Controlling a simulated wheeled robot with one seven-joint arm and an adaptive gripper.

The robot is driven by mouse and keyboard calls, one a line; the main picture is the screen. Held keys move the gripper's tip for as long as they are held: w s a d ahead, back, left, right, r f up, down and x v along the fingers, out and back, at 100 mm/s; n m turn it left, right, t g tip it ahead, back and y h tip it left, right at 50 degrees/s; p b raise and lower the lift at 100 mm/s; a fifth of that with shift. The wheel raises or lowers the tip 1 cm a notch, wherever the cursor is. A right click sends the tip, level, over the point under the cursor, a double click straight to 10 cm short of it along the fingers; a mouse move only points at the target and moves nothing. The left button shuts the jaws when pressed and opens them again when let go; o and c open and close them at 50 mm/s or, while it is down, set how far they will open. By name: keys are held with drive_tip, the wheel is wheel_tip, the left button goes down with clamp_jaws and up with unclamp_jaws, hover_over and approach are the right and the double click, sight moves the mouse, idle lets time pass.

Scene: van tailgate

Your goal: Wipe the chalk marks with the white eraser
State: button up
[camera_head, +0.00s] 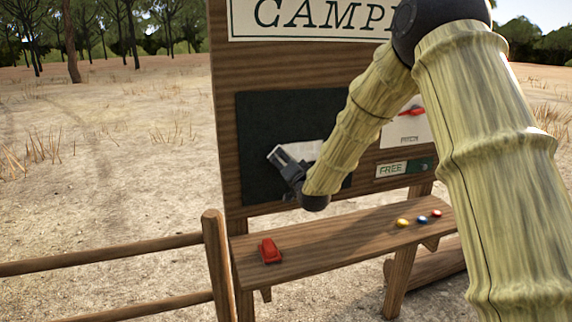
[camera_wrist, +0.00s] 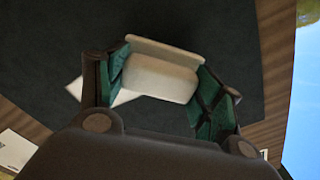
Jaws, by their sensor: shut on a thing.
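My gripper (camera_head: 284,163) is at the dark chalkboard (camera_head: 262,112), in front of its lower middle. In the wrist view my gripper (camera_wrist: 162,92) has its two green-padded fingers on either side of the white eraser (camera_wrist: 160,76) and is shut on it. The eraser lies close to the board; I cannot tell whether it touches. A white chalk patch (camera_wrist: 128,96) shows beside and below the eraser in the wrist view. In the head view a pale chalk patch (camera_head: 308,150) shows just right of my gripper. My arm hides the board's right part.
A "FREE" sign (camera_head: 391,169) is right of the board. A wooden rail (camera_head: 110,253) stands at front left.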

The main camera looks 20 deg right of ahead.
sight(293, 158)
drive_tip(key=shift+w, duration=0.95)
idle(0.4)
drive_tip(key=shift+d, duration=0.15)
drive_tip(key=shift+d+b, duration=0.6)
drive_tip(key=shift+d, duration=0.9)
drive_tip(key=shift+w+d+r+b, duration=0.1)
drive_tip(key=shift+d+b, duration=0.25)
drive_tip(key=shift+d, duration=1.4)
drive_tip(key=shift+w+d+b, duration=0.1)
drive_tip(key=shift+d+b, duration=0.2)
drive_tip(key=shift+d, duration=1.45)
drive_tip(key=d+b, duration=0.1)
drive_tip(key=d, duration=0.5)
drive_tip(key=shift+d, duration=0.25)
drive_tip(key=shift+w+a, duration=0.1)
drive_tip(key=shift+s+a+b, duration=0.2)
drive_tip(key=shift+a+b, duration=1.3)
drive_tip(key=shift+a, duration=3.55)
drive_tip(key=shift+a, duration=0.15)
